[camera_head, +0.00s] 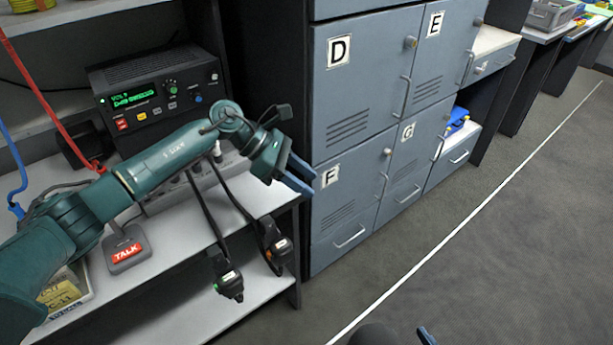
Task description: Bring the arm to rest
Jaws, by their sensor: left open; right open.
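My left arm (160,162) is dark green and reaches in from the left over the shelf, in front of the black radio unit. My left gripper (301,175) has blue fingers, is open and holds nothing. Its fingers point right, in front of the locker door marked F, with no clear contact. Of my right gripper (427,336) only a small blue fingertip shows at the bottom edge. It is open; the rest of it is out of the frame.
The radio unit (160,95) stands on the shelf, with a TALK pedal (127,250) in front. Two handheld devices (228,283) (277,248) hang on black cables below my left arm. Grey lockers (365,80) stand to the right. The floor (520,230) is clear.

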